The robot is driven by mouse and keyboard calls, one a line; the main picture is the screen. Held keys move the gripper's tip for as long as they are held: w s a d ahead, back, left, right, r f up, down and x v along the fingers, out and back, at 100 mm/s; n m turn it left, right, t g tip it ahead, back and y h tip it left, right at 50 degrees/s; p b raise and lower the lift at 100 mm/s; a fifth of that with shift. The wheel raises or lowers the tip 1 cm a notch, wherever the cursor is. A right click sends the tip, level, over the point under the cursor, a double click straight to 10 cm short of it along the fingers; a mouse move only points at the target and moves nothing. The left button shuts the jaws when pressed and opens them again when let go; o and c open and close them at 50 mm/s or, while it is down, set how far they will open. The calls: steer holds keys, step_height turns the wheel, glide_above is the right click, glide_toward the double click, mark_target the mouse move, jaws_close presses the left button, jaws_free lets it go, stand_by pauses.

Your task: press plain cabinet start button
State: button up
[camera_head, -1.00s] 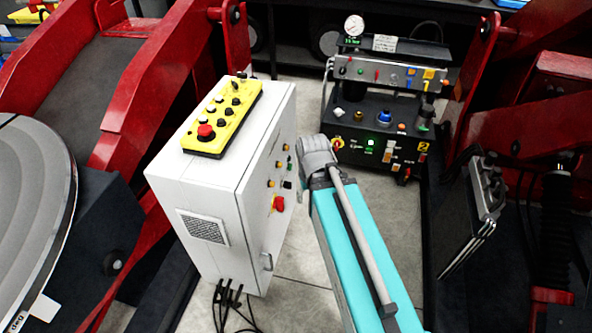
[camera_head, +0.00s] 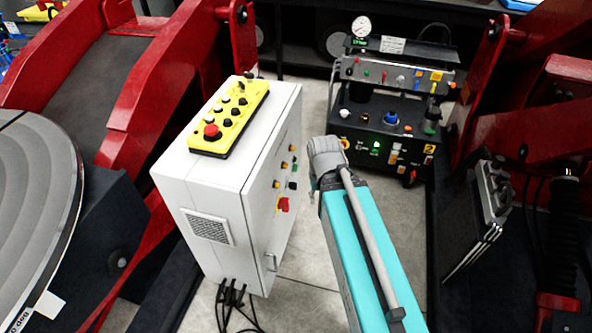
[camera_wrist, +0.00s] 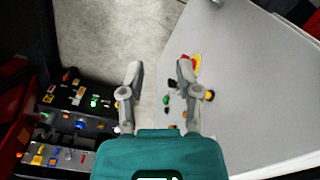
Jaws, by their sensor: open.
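The plain cabinet (camera_head: 215,190) is a pale grey upright box left of my arm in the head view. Its side facing my arm carries several small controls: a green button (camera_head: 294,168), orange and black ones, and a red switch on yellow (camera_head: 283,204). In the wrist view the cabinet (camera_wrist: 255,85) fills the right side, with a green button (camera_wrist: 166,100) between my fingers in the picture. My gripper (camera_wrist: 160,67) is open and empty. Its right finger overlaps the controls in view; I cannot tell any contact. Button labels are unreadable.
A yellow control box (camera_head: 230,118) with a red mushroom button lies on the cabinet top. A black console (camera_head: 385,125) with gauge and lit green button stands behind. Red machine frames flank both sides. Cables (camera_head: 232,295) hang below the cabinet. Grey floor shows between cabinet and console.

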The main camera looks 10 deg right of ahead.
steer(key=c, duration=0.4)
jaws_close()
steer(key=shift+d, duration=0.1)
stand_by(0.6)
